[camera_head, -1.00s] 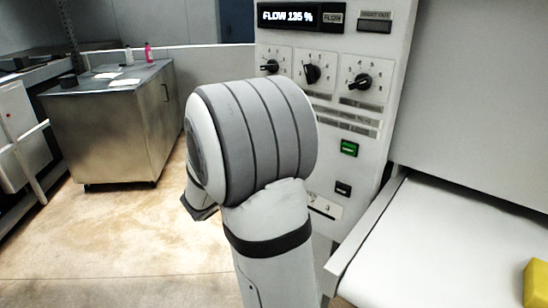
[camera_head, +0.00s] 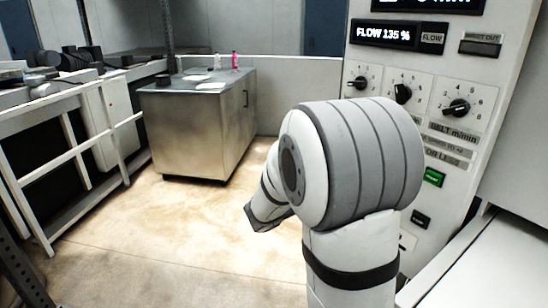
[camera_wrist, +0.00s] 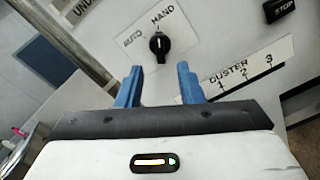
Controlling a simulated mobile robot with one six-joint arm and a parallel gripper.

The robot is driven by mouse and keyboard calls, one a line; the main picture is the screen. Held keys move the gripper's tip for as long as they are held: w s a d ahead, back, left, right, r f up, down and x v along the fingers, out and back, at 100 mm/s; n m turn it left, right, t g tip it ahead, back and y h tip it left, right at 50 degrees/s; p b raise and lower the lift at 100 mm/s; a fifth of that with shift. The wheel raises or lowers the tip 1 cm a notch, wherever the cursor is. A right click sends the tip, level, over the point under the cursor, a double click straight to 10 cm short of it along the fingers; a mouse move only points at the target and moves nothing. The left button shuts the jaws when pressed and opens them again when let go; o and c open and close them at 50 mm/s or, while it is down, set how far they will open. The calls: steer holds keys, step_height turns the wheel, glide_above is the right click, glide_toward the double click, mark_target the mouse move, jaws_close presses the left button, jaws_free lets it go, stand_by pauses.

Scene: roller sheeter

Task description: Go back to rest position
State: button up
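My gripper (camera_wrist: 160,88) shows in the wrist view with its two blue fingers apart and nothing between them. Beyond the fingers is a black selector knob (camera_wrist: 159,44) on a plate marked AUTO and HAND; the knob's pointer is upright. I cannot tell exactly how far the fingertips are from the panel, but they do not grasp the knob. In the head view my arm is folded in front of the control panel (camera_head: 425,65), and the gripper itself is hidden behind my arm.
The panel carries a FLOW 135 % display (camera_head: 384,34), several dials and a lit green button (camera_head: 433,177). A plate marked DUSTER (camera_wrist: 243,75) and a STOP button (camera_wrist: 280,9) are near the gripper. A steel cabinet (camera_head: 195,135) and white railing (camera_head: 62,150) stand left; floor between is clear.

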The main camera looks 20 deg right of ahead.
steer(key=s+a+f+m+g+y+p, duration=0.1)
steer(key=s+a+m+g+y+p, duration=0.1)
steer(key=s+a+m+y, duration=0.3)
steer(key=s+f+m+g+y+p, duration=0.1)
steer(key=s+m+g+y+p, duration=0.15)
steer(key=s, duration=0.55)
steer(key=s+a+m+t+y+p, duration=0.1)
steer(key=a+m+y, duration=0.1)
steer(key=a, duration=0.4)
steer(key=s+a+r+m+t+y+p, duration=0.1)
steer(key=s+a+m+y, duration=0.1)
steer(key=a+y, duration=0.2)
steer(key=s+a+m+t+y+p, duration=0.1)
steer(key=a+m+y, duration=0.2)
steer(key=a, duration=0.4)
steer(key=shift+s+a+r+y, duration=0.15)
steer(key=shift+s+a+y, duration=0.2)
steer(key=shift+y, duration=0.2)
